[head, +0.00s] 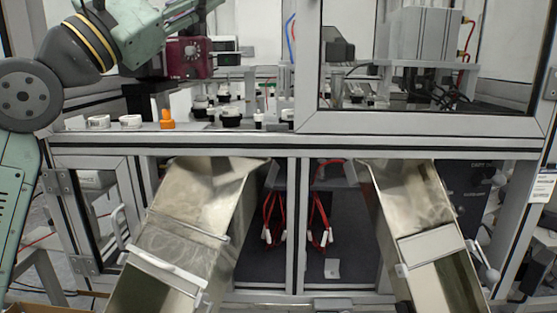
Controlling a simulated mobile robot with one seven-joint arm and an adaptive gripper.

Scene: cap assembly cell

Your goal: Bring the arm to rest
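My arm, pale green with dark grey joints, rises along the left edge and bends right toward the top left. Its far part lies in front of the upper cell and reaches the top edge of the head view.
The cell's work deck (185,126) carries white caps (131,121), an orange piece (167,119) and several small black-and-white parts. A maroon box (190,58) stands close to my arm. Two metal chutes (185,235) (415,205) slope out below. A framed glass panel (420,122) closes the upper right.

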